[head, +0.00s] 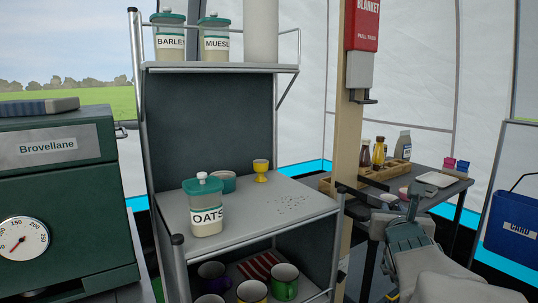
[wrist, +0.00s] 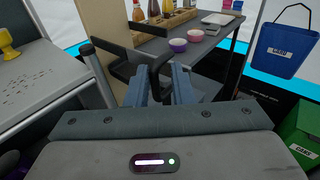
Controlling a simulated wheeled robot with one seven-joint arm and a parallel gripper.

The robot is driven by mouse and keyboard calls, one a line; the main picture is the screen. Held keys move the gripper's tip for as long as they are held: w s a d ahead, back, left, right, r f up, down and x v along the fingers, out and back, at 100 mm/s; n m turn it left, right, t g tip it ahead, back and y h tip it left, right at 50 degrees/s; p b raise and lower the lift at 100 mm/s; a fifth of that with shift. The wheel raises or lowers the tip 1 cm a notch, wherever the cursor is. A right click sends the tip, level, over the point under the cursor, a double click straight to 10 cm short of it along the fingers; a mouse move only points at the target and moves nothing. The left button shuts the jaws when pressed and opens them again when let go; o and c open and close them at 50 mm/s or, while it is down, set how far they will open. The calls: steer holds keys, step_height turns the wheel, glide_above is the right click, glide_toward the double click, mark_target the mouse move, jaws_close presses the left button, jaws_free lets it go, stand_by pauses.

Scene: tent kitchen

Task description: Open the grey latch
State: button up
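I cannot clearly make out a grey latch. A small dark grey fitting (head: 122,131) sticks out at the right side of the green Brovellane unit (head: 60,190); it is too small to tell whether it is a latch. My gripper (head: 410,205) is at the lower right in the head view, far from that unit.
A metal shelf rack (head: 285,210) with an oats jar (head: 206,205), yellow egg cup (head: 261,171) and mugs stands in the middle. A wooden post (head: 350,130) carries a red blanket case (head: 366,25). A side table (head: 445,187) with bottles and a blue bucket (wrist: 287,48) are right.

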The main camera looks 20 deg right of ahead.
steer(key=s+d+r+p, duration=0.3)
steer(key=s+r+p, duration=0.4)
steer(key=s+r, duration=0.2)
steer(key=shift+s+d+r+t+h, duration=0.2)
steer(key=shift+r+t+h, duration=0.2)
steer(key=shift+r, duration=0.2)
steer(key=shift+w, duration=0.1)
